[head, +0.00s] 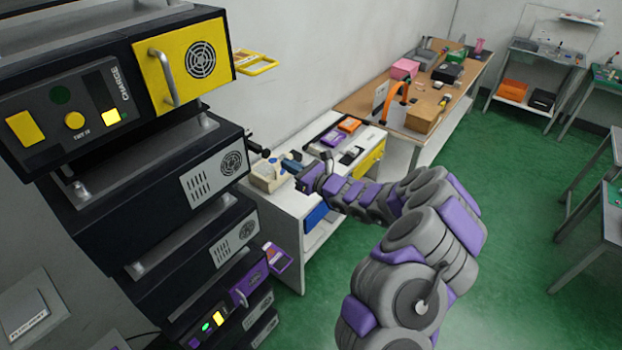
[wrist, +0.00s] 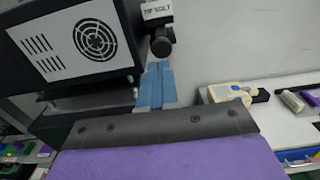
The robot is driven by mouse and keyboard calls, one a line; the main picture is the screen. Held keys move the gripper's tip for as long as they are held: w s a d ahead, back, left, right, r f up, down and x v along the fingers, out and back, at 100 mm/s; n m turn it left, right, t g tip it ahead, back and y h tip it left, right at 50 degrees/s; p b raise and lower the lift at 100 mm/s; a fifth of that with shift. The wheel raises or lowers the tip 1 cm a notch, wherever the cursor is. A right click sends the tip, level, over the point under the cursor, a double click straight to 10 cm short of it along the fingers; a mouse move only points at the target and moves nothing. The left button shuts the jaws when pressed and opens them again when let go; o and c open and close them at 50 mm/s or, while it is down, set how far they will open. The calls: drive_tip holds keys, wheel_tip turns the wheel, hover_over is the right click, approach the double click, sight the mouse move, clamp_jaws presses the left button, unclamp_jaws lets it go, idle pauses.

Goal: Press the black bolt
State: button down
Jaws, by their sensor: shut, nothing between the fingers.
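The black bolt (wrist: 162,42) sticks out from the side of a dark rack unit (wrist: 60,85) in the wrist view, under a white label reading "BOLT" (wrist: 157,10). In the head view the bolt (head: 259,147) juts from the right side of the rack. My gripper (wrist: 158,66) has blue fingers, shut and empty, with their tips just below the bolt's round end in the wrist picture. Whether they touch it I cannot tell. In the head view my gripper (head: 288,163) is right of and slightly below the bolt, over the white bench.
The white bench (head: 283,205) with a beige device (head: 268,176) stands behind my gripper. A yellow-fronted unit (head: 185,62) tops the rack. A wooden table (head: 360,101) holds boxes farther back. Green floor (head: 500,190) is open on the right.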

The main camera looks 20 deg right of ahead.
drive_tip(key=v, duration=0.7)
drive_tip(key=shift+d+f+b, duration=0.25)
drive_tip(key=shift+d+b, duration=0.05)
drive_tip(key=shift+b, duration=0.15)
drive_tip(key=shift+d, duration=0.15)
